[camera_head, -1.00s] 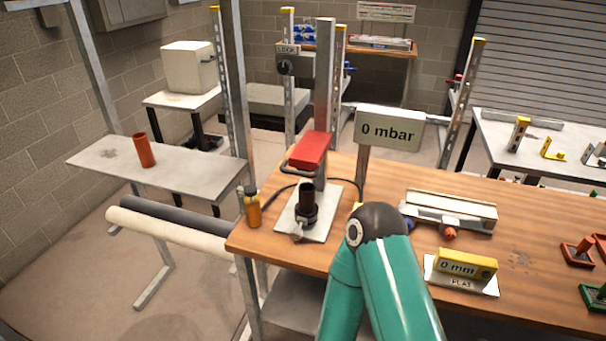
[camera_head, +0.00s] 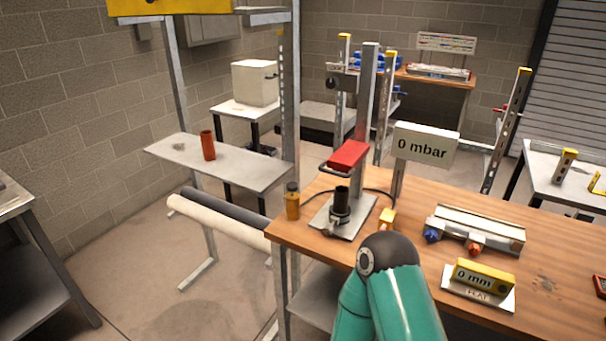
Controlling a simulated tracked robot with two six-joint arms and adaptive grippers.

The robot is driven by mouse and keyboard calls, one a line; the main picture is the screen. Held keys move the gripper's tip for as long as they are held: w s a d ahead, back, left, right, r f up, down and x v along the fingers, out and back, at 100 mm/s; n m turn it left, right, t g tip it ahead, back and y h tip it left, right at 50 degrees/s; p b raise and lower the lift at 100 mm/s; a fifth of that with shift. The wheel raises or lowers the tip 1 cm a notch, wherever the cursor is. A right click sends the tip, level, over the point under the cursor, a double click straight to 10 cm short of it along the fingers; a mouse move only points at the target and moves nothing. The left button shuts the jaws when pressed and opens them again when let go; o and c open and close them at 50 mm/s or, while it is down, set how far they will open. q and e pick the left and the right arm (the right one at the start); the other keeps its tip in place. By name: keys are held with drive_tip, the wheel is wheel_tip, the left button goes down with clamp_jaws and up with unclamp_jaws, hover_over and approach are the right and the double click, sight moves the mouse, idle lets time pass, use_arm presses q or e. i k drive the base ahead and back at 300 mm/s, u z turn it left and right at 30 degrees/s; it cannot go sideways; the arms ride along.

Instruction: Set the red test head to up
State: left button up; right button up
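The red test head (camera_head: 349,155) sits on a grey upright post (camera_head: 367,110) at the left end of the wooden bench. It is held above a black cylindrical fitting (camera_head: 341,204) on a pale metal base plate (camera_head: 350,226), with a visible gap between them. A dark handle shows at the head's front. A sign beside it (camera_head: 427,145) reads 0 mbar. A green and black arm link of mine stands in front of the bench at the lower middle. Neither of my grippers is in view.
On the wooden bench (camera_head: 535,278) are an amber bottle (camera_head: 292,203), a small yellow block (camera_head: 388,218), a silver unit with blue and orange knobs (camera_head: 478,228) and a yellow 0 mm gauge (camera_head: 484,276). A grey shelf (camera_head: 250,171) with an orange cylinder (camera_head: 208,146) stands left.

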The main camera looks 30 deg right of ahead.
sight(343, 162)
drive_tip(key=u, duration=0.8)
drive_tip(key=i, duration=1.1)
drive_tip(key=z, duration=1.75)
drive_tip(key=i, duration=0.6)
drive_tip(key=u, duration=0.15)
drive_tip(key=k, duration=0.55)
drive_tip(key=z, duration=0.1)
drive_tip(key=i, duration=0.15)
drive_tip(key=z, duration=0.05)
